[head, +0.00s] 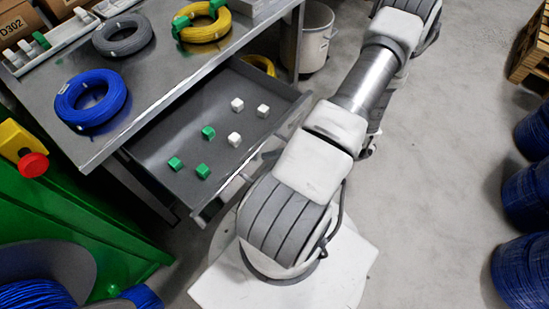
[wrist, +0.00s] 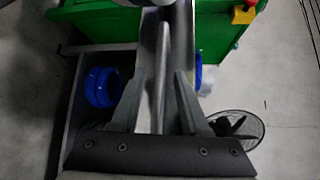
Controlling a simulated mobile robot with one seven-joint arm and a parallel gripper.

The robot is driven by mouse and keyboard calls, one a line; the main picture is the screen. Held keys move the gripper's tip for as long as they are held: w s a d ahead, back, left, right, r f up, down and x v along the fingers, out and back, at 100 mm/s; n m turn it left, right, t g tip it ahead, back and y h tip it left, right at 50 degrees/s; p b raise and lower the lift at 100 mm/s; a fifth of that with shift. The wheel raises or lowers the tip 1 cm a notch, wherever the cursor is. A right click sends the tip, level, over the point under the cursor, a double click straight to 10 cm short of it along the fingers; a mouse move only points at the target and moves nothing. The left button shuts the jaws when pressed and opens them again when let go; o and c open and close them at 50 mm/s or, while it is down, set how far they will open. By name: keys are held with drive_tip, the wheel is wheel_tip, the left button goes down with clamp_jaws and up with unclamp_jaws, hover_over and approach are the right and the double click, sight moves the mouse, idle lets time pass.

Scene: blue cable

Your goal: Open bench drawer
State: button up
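The bench drawer (head: 150,165) is pulled out from under the metal bench top in the head view. Its inside shows, with several small green and white cubes on its floor. Its front (head: 262,150), with a handle (head: 232,187), faces lower right, beside my arm. My gripper is not visible in the head view. In the wrist view, the two fingers of my gripper (wrist: 160,85) stand apart, one on each side of a long grey metal bar (wrist: 163,65) by the drawer front. Gaps show beside the bar; contact is not clear.
The bench top (head: 150,75) carries blue (head: 91,99), grey (head: 122,35) and yellow (head: 202,22) cable coils. A green cabinet (head: 70,220) with a red button (head: 33,164) stands at left. Blue spools (head: 525,195) line the right; the floor between is clear.

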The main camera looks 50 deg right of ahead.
idle(0.3)
drive_tip(key=p+v, duration=0.2)
drive_tip(key=v, duration=1.5)
drive_tip(key=shift+s, duration=0.2)
drive_tip(key=shift+d+r, duration=0.1)
